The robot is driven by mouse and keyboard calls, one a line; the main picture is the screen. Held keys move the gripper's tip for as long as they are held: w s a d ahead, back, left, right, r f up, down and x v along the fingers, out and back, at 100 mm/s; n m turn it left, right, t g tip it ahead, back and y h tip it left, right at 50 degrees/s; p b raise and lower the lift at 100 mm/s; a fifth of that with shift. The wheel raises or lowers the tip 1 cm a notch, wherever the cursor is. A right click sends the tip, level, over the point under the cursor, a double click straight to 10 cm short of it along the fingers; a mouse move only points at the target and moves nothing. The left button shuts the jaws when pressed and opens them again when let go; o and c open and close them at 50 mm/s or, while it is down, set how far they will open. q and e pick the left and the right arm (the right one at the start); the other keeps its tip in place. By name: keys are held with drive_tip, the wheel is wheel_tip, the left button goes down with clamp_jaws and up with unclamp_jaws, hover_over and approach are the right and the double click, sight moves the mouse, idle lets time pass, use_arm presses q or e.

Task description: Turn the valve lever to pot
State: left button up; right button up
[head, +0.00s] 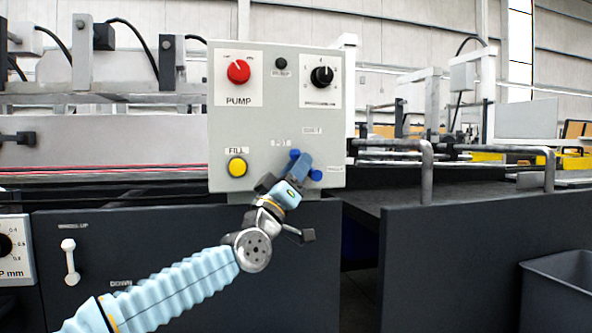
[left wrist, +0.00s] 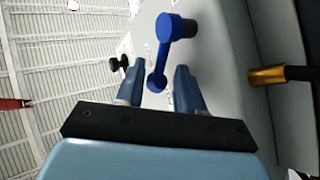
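The blue valve lever (head: 315,175) is on the lower right of the grey control panel (head: 230,125), partly hidden behind my left gripper (head: 297,180). In the left wrist view the lever (left wrist: 163,55) has a large round hub at the top and a smaller rounded end lower down. The fingers of my left gripper (left wrist: 158,75) are apart, and the lever's small end shows between them. I cannot tell whether either finger touches it. The small labels around the lever are too blurred to read. My right gripper is not in view.
The panel also carries a red PUMP knob (head: 238,71), a black knob (head: 322,76) and a yellow FILL button (head: 237,168). A grey rail (head: 427,175) stands to the right of the panel. A dark bin (head: 560,290) is at the lower right.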

use_arm(q)
drive_tip(key=b+v, duration=0.3)
drive_tip(key=v, duration=1)
drive_tip(key=shift+s+a+f+b, duration=0.2)
drive_tip(key=shift+s+b, duration=0.1)
drive_tip(key=shift+s, duration=0.05)
